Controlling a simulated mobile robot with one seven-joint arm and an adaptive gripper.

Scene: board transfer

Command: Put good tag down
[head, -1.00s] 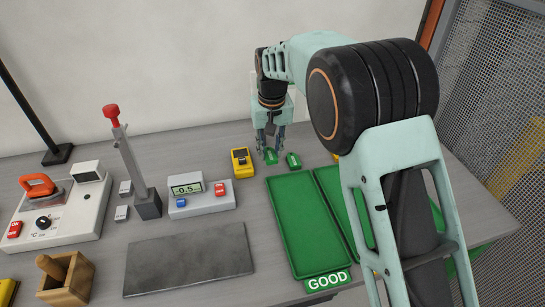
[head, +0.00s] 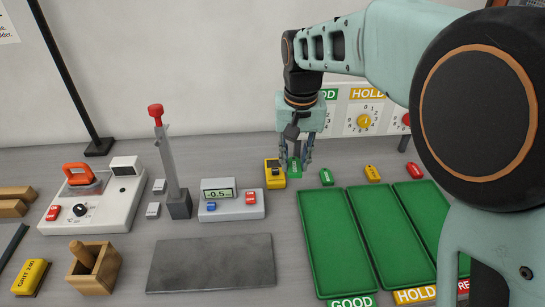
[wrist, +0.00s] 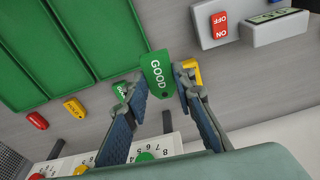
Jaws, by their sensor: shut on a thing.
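My gripper (head: 298,163) is shut on a green GOOD tag (wrist: 157,75). The tag also shows between the fingers in the head view (head: 294,168), just right of a yellow device (head: 274,173). In the wrist view the tag looks larger than the second green tag (wrist: 122,90), which lies on the table and is partly hidden by a finger. That second tag shows right of my gripper in the head view (head: 326,177). The held tag seems close above the table; the exact gap cannot be told.
Three green trays, the GOOD tray (head: 335,240), the HOLD tray (head: 390,230) and a red-labelled one (head: 432,215), lie in front to the right. A yellow tag (head: 373,173) and red tag (head: 414,170) lie behind them. A meter (head: 231,205) and grey slab (head: 211,263) are left.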

